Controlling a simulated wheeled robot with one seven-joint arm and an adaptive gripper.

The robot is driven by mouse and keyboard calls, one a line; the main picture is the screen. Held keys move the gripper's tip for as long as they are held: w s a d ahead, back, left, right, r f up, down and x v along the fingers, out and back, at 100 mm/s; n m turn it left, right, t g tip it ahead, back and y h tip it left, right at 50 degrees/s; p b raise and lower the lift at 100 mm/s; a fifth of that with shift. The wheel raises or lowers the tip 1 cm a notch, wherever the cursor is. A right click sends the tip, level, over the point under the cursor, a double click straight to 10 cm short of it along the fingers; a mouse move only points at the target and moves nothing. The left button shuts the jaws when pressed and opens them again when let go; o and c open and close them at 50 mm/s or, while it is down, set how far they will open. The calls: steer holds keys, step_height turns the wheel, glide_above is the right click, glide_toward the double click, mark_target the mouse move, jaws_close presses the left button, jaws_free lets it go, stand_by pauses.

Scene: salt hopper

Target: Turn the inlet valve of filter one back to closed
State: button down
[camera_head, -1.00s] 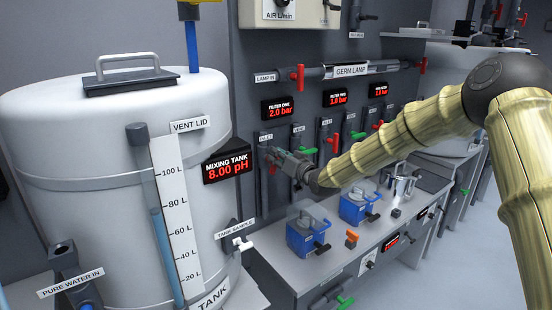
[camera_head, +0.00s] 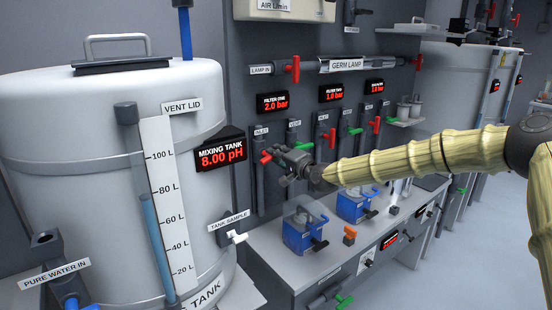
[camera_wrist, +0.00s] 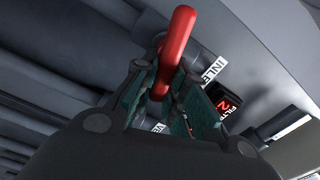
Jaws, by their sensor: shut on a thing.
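The inlet valve of filter one has a red handle (camera_head: 265,157) on a dark pipe at the left of the row, under the INLET label (camera_head: 261,130). My gripper (camera_head: 276,155) is at this handle, and its fingers hide part of it. A red tip shows left of the fingers. In the wrist view the red handle (camera_wrist: 177,42) stands between the two green-padded fingers (camera_wrist: 165,90), which are shut on it. The filter one display (camera_head: 273,103) reads 2.0 bar. The valve body is mostly hidden behind my gripper.
The filter one vent valve has a green handle (camera_head: 305,146), close right of my gripper. The filter two inlet's red handle (camera_head: 332,138) is further right. The mixing tank (camera_head: 75,200) stands at left. Blue-based devices (camera_head: 298,238) stand on the bench below.

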steer(key=shift+w+d+f+m+b, duration=0.1)
steer(key=shift+f+m+b, duration=0.1)
steer(key=shift+m+b, duration=0.3)
steer(key=shift+d+f+m+b, duration=0.15)
steer(key=shift+m+b, duration=0.15)
steer(key=shift+m, duration=0.4)
steer(key=shift+a, duration=0.15)
steer(key=c, duration=1.4)
jaws_free()
steer(key=shift+c, duration=0.2)
steer(key=v, duration=1.2)
